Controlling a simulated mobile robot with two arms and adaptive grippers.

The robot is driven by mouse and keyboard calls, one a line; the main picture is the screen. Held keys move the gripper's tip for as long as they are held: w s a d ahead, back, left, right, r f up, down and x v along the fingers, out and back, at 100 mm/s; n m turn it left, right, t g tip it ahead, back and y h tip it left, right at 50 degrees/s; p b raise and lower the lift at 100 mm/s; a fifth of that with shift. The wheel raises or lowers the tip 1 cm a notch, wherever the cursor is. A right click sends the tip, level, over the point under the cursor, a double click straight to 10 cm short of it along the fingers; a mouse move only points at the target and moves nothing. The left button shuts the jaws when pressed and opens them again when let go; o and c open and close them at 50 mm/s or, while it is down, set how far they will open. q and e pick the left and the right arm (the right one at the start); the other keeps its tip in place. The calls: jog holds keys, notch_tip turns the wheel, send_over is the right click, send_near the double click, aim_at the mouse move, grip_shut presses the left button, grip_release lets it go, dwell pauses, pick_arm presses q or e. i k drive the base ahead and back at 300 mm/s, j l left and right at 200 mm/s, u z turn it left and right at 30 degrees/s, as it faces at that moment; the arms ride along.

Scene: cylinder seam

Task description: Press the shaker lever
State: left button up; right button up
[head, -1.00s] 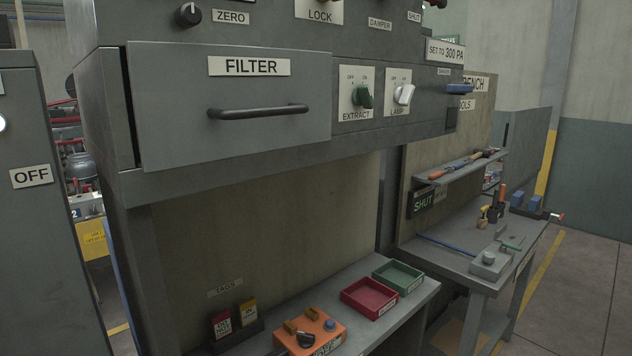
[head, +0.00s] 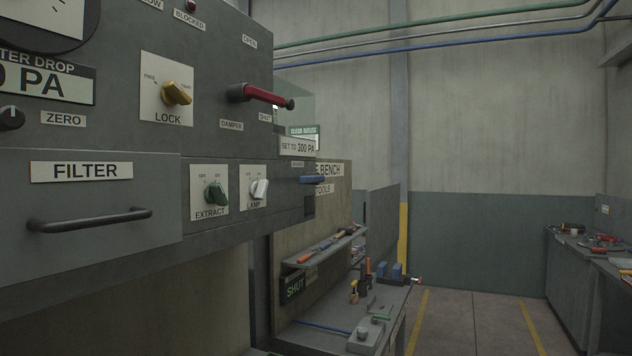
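A small blue lever (head: 312,180) sticks out to the right from the lower right corner of the grey cabinet. A small label above it is too small to read, so I cannot tell for sure that it is the shaker lever. It sits just below the "SET TO 300 PA" plate (head: 298,147). Neither of my grippers shows in the head view, and nothing touches the lever.
A tool bench (head: 335,338) stands beyond. Open floor (head: 468,325) lies to the right.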

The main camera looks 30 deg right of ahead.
aim_at(312, 178)
jog(key=i+l+z, duration=1.05)
jog(key=i+l, duration=0.05)
jog(key=i, duration=0.05)
